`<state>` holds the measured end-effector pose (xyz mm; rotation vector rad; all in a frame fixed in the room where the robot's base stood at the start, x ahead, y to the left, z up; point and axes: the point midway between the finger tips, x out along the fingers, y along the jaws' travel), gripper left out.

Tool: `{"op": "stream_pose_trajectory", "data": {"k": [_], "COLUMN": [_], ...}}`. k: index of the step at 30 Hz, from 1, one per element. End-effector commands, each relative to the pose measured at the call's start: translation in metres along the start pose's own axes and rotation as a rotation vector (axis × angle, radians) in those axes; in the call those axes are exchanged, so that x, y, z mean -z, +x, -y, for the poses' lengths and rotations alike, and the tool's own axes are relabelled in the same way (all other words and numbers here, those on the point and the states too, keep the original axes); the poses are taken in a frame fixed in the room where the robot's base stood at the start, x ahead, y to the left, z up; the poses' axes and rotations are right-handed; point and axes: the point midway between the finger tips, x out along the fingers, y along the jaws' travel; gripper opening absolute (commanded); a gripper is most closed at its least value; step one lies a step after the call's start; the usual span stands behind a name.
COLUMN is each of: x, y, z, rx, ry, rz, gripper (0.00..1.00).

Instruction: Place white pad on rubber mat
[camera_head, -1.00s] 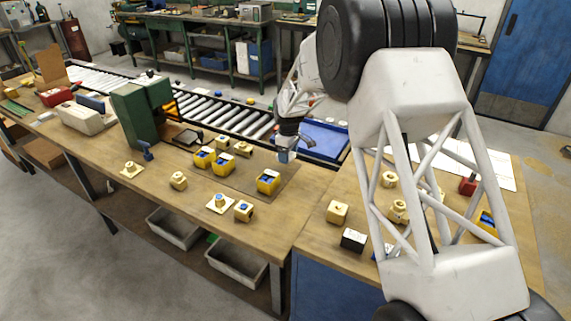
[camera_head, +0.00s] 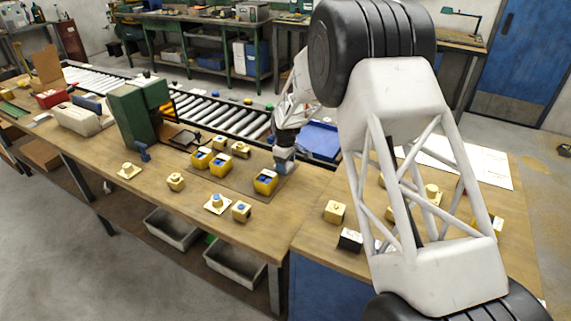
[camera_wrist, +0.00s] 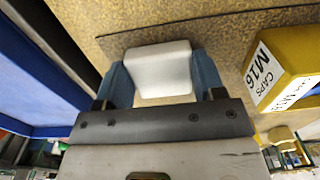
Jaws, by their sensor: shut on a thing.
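The white pad (camera_wrist: 160,72) is a pale block with rounded edges, held between the two blue fingers of my gripper (camera_wrist: 163,78) in the wrist view. I cannot tell whether the pad touches the mat.
A yellow bin marked CAPS M16 (camera_wrist: 300,62) stands close beside the gripper; it also shows in the head view (camera_head: 265,182). More yellow bins (camera_head: 221,166) stand to its left. A blue tray (camera_head: 320,141) lies behind the gripper. Brass parts (camera_head: 241,211) sit along the front.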

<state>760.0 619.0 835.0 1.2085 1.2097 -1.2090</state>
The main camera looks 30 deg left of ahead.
Motion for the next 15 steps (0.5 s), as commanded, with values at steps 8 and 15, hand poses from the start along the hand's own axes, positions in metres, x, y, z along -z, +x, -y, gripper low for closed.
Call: {"op": "stream_pose_trajectory", "data": {"k": [8, 15], "x": [0.0000, 0.0001], "y": [0.0004, 0.0026], "z": [-0.0001, -0.0001], "rx": [0.000, 0.000], "ry": [0.000, 0.000], "rz": [0.000, 0.000], "gripper": [0.39, 0.81]}}
